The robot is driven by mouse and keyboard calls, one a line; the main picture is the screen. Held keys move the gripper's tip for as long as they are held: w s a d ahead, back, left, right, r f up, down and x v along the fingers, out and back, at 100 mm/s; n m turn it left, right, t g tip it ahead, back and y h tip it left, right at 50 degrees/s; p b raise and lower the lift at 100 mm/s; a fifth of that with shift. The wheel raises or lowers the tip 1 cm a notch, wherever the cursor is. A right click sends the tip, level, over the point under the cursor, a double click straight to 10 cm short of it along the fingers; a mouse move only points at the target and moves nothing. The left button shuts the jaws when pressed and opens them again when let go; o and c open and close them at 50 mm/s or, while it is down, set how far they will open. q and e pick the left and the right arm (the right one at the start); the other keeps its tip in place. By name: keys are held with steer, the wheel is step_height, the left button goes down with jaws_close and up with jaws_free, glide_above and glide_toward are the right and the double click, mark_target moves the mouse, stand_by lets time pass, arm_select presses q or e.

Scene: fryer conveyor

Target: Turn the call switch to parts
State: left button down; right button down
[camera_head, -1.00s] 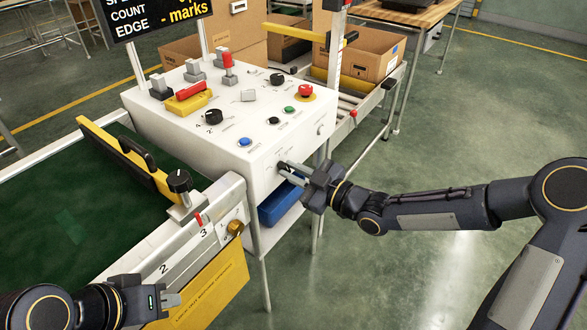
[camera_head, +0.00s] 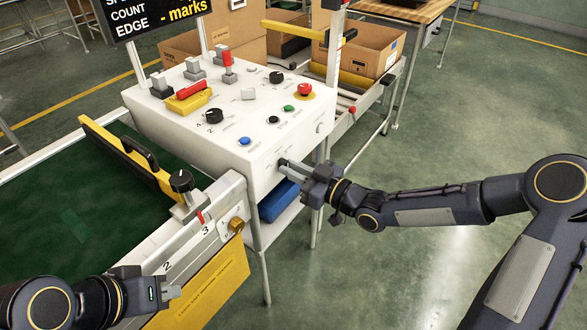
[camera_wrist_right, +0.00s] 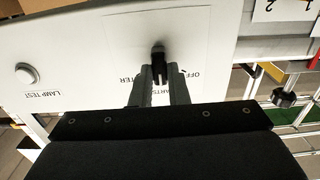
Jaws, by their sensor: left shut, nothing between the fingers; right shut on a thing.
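The call switch (camera_wrist_right: 159,65) is a small dark knob on the front face of the white control box (camera_head: 185,128). My right gripper (camera_head: 285,165) is shut on it, with a finger on either side in the right wrist view (camera_wrist_right: 158,88). The knob's exact pointing direction is hard to tell. My left gripper (camera_head: 172,292) is shut and empty, low at the left near the conveyor's front rail.
The box top carries several knobs, buttons and a red-handled lever (camera_head: 228,65). A lamp test button (camera_wrist_right: 28,74) is on the same front face. A green conveyor (camera_head: 70,210) lies at left, a blue bin (camera_head: 279,200) below the box. Open floor lies to the right.

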steer(key=c, duration=1.4)
jaws_free()
steer(key=p+v, duration=0.1)
steer(key=v, duration=0.7)
